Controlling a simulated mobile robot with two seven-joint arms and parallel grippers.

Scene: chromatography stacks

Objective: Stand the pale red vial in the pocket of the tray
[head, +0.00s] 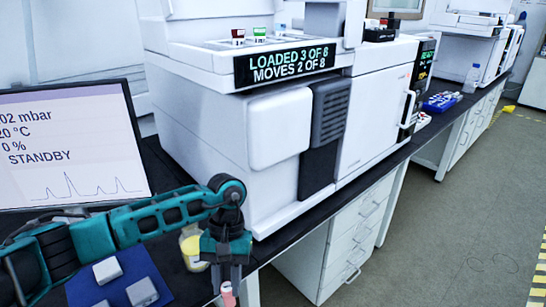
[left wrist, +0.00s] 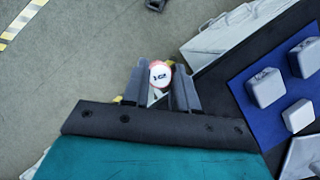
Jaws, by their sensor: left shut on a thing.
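My left gripper (head: 227,281) points down at the near edge of the dark bench and is shut on the pale red vial (head: 228,295). In the left wrist view the vial's white cap (left wrist: 160,75), with dark print, shows between the two fingers; a little pink shows around it. The vial appears out past the bench edge, with floor behind it. The tray (head: 225,46) appears to be the pale surface on top of the white instrument, with a red block (head: 238,35) and a green block (head: 262,33). Its pockets are too small to make out. My right gripper is out of view.
A blue mat (head: 148,268) with grey blocks (head: 142,291) lies at the lower left. A yellow-and-white jar (head: 191,246) stands behind my left wrist. A monitor (head: 75,140) stands at left. The tall white instrument (head: 235,140) fills the middle; open floor (head: 440,230) lies right.

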